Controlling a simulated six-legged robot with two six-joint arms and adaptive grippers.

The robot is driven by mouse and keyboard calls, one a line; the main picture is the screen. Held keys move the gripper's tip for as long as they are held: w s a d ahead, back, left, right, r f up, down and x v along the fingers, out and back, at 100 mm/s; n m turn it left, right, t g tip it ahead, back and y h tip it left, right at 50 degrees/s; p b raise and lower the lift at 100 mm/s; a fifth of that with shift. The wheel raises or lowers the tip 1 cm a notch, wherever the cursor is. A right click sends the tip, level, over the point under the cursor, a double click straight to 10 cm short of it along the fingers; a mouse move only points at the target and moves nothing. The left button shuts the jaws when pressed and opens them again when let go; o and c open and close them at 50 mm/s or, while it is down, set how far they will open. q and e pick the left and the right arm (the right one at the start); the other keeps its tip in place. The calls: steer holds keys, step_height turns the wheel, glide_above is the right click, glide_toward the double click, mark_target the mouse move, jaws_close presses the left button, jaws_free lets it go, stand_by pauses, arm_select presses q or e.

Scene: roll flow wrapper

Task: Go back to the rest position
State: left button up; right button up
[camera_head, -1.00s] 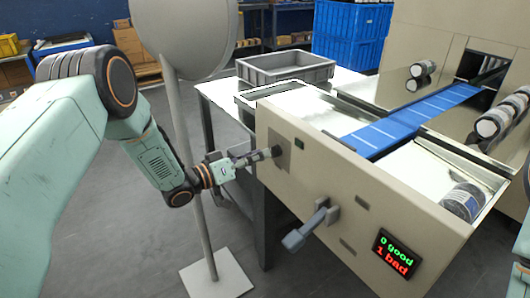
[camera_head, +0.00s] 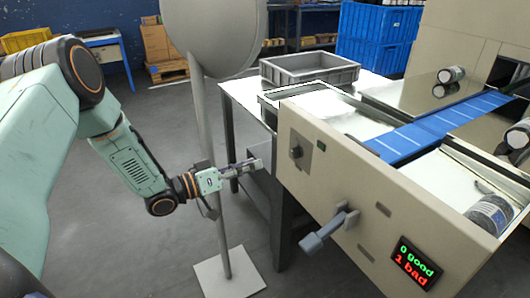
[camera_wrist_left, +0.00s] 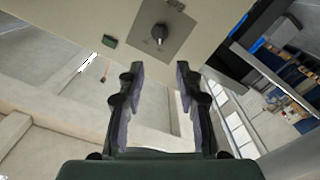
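My left gripper (camera_head: 250,166) is in front of the beige machine panel, left of the dark rotary knob (camera_head: 296,151) and apart from it. In the left wrist view my left gripper (camera_wrist_left: 158,72) has its two fingers spread, with nothing between them. The knob (camera_wrist_left: 161,38) shows beyond the fingertips on its grey plate. My left arm (camera_head: 135,165) reaches in from the left, bent at the elbow. My right gripper is not in view.
A grey lever handle (camera_head: 325,232) sticks out of the panel (camera_head: 365,200). A display (camera_head: 414,262) reads "0 good" and "1 bad". A stand pole (camera_head: 208,140) with a round top is close behind my left arm. A grey crate (camera_head: 309,69) sits on the table behind.

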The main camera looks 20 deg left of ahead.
arm_select(q)
steer(key=s+d+f+n+g+y+p, duration=0.1)
steer(key=s+d+f+n+g+y, duration=0.15)
steer(key=s+f+g+y, duration=0.8)
steer(key=s+f+g, duration=0.1)
steer(key=s+f, duration=0.1)
steer(key=s, duration=0.7)
steer(key=s+d+f+g+p, duration=0.1)
steer(key=s+f, duration=0.2)
steer(key=s, duration=0.6)
steer(key=s+f+g+p, duration=0.1)
steer(key=s+f, duration=0.1)
steer(key=s, duration=0.8)
steer(key=shift+d+f+m+g, duration=0.3)
steer(key=shift+d+m+g, duration=0.05)
steer(key=shift+d, duration=0.05)
steer(key=shift+y, duration=0.25)
